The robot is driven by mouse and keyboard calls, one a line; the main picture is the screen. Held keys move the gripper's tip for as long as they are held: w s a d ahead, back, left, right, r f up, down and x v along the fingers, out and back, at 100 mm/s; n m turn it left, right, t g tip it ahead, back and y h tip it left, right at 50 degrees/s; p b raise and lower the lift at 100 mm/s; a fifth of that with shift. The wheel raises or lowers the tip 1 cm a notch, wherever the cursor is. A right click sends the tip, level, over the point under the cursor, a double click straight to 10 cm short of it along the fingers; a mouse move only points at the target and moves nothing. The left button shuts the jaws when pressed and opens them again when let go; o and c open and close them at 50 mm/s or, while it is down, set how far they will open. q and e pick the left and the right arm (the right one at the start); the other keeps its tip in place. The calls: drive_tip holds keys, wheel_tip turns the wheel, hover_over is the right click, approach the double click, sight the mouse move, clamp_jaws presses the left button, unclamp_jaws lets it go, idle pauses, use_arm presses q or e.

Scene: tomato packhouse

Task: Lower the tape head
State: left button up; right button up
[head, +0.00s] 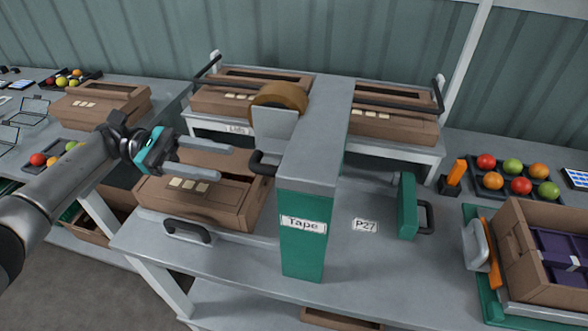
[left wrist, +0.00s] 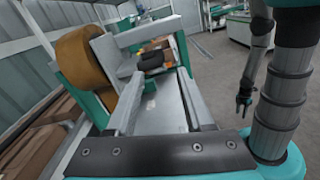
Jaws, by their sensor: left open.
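The tape head is a grey block (head: 275,135) with a brown tape roll (head: 280,96) on top, on the left side of the green and grey tape machine (head: 303,245). A black handle (head: 262,163) sticks out from the head to the left; it also shows in the left wrist view (left wrist: 151,61). My left gripper (head: 226,161) is open and empty, just left of the handle. Its fingers (left wrist: 155,78) point at the handle, which appears between and beyond the tips, apart from them. My right gripper (left wrist: 243,106) hangs small at the right of the left wrist view.
A brown carton (head: 215,213) stands on the bench below my left gripper. A black bench handle (head: 187,231) lies in front of it. A green block with a black handle (head: 408,205) stands right of the machine. More cartons (head: 395,125) stand behind. The front bench top is mostly clear.

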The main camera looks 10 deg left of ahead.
use_arm(q)
drive_tip(key=d+p, duration=0.1)
drive_tip(key=d, duration=0.5)
drive_tip(key=d+p, duration=0.2)
drive_tip(key=d, duration=0.3)
drive_tip(key=shift+s+d+r, duration=0.1)
drive_tip(key=shift+s+d, duration=0.1)
drive_tip(key=shift+d, duration=0.2)
drive_tip(key=shift+d+p, duration=0.4)
drive_tip(key=shift+d, duration=0.4)
clamp_jaws()
